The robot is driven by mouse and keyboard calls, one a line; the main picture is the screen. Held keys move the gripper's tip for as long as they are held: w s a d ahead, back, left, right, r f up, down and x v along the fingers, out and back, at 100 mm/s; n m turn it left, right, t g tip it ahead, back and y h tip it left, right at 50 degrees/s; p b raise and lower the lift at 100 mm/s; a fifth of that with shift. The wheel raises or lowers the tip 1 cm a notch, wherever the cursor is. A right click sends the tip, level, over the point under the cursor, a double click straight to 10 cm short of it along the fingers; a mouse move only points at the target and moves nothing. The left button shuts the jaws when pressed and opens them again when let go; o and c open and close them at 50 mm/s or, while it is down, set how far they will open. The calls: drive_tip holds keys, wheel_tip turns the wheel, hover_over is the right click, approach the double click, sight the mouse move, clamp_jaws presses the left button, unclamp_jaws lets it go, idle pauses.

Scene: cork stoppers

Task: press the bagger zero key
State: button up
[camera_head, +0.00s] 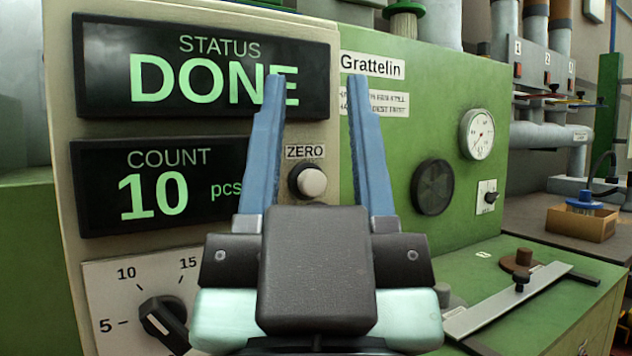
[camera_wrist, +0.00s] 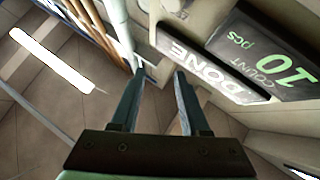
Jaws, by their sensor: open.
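The status display (camera_head: 200,70) reads DONE and the count display (camera_head: 160,185) reads 10 pcs. In the wrist view my gripper's fingers (camera_wrist: 158,72) are apart, the displays lie to the right, and the key is not visible.
A black selector knob (camera_head: 164,322) sits below the count display. The green machine (camera_head: 400,215) to the right carries a gauge (camera_head: 478,134) and a dark round disc (camera_head: 433,187). A metal bar (camera_head: 510,300) lies on the green ledge at lower right.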

clamp_jaws()
idle(1.4)
